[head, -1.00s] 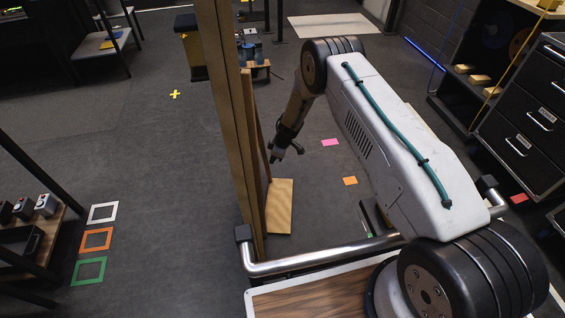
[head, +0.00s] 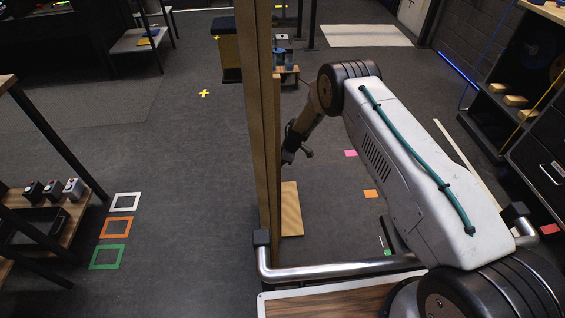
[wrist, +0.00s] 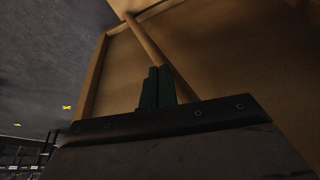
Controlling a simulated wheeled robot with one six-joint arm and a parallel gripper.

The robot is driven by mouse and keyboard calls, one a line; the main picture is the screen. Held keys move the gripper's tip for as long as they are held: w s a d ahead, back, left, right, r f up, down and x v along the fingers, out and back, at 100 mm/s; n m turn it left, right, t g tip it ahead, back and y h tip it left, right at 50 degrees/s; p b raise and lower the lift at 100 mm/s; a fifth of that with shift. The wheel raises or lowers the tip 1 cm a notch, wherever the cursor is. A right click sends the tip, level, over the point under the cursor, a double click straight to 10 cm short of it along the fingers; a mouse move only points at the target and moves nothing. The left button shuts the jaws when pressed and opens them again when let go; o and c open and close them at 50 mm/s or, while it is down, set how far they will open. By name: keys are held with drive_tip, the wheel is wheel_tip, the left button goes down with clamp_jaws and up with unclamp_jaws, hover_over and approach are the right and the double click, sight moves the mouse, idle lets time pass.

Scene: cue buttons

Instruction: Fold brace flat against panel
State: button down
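The tall wooden panel (head: 256,110) stands nearly edge-on in the head view, left of my arm. Its brown face with a raised frame fills much of the wrist view (wrist: 235,60). The brace (wrist: 150,42) is a slim wooden bar crossing that face diagonally, passing behind my fingers. In the head view a narrow wooden strip close along the panel's right side looks like the brace (head: 277,130). My gripper (wrist: 158,86) has its dark green fingers together, with the brace beside or behind them, not visibly between them. In the head view my gripper (head: 285,161) is close by the panel's right side.
A pale wooden board (head: 291,210) lies on the floor at the panel's foot. A shelf with buttons (head: 52,188) is at the left, beside white, orange and green floor squares (head: 114,228). Dark drawers (head: 540,160) stand at the right. Open floor lies left of the panel.

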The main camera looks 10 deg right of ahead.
drive_tip(key=shift+a+r, duration=0.2)
drive_tip(key=shift+a, duration=0.1)
drive_tip(key=v, duration=0.9)
drive_tip(key=shift+w+d+r, duration=0.3)
drive_tip(key=shift+w+d, duration=0.15)
drive_tip(key=shift+w, duration=0.15)
drive_tip(key=shift+s, duration=0.1)
